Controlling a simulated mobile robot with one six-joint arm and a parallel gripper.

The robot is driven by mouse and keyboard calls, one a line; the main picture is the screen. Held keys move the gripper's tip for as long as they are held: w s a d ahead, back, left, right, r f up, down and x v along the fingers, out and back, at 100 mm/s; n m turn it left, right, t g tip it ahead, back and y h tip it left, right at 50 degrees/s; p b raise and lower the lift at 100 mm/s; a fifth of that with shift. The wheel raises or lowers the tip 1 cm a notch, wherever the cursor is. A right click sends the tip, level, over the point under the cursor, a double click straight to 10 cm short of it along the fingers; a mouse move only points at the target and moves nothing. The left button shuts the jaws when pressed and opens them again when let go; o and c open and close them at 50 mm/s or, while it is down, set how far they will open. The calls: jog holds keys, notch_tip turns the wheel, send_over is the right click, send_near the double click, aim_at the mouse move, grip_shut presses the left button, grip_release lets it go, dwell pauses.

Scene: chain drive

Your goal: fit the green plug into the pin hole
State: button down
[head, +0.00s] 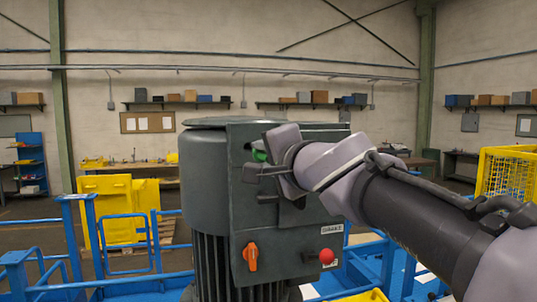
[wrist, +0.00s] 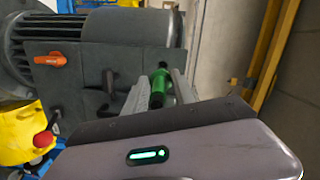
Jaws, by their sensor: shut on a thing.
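The green plug (head: 259,155) shows in the head view in front of the upper panel of the dark grey motor-like housing (head: 213,165). In the wrist view the green plug (wrist: 160,62) stands between the two grey fingers, with a dark part at its lower end. My gripper (wrist: 160,88) is shut on it; in the head view my gripper (head: 262,168) is beside the panel. I cannot tell whether the plug touches the panel or is in the hole.
The panel carries an orange switch (head: 250,256), a red knob (head: 326,257) and a label reading "BRAKE" or similar. Blue rails (head: 128,216) surround the housing.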

aim_at(255, 152)
jog(key=shift+s+f+b, duration=0.1)
jog(key=shift+f+b, duration=0.05)
jog(key=shift+b, duration=0.15)
jog(key=x, duration=0.5)
jog(key=shift+w+d+r+p, duration=0.15)
jog(key=shift+w+r+p, duration=0.05)
jog(key=shift+w+p, duration=0.25)
jog(key=shift+w, duration=0.3)
jog(key=shift+b, duration=0.3)
dwell(0.4)
jog(key=shift+w, duration=0.15)
jog(key=shift+w+a, duration=0.25)
jog(key=shift+w, duration=0.05)
jog(key=shift+w, duration=0.3)
jog(key=shift+w+a+p, duration=0.15)
jog(key=shift+w+p, duration=0.15)
jog(key=shift+d+p+x, duration=0.2)
jog(key=shift+p+x, duration=0.4)
jog(key=shift+x, duration=1.25)
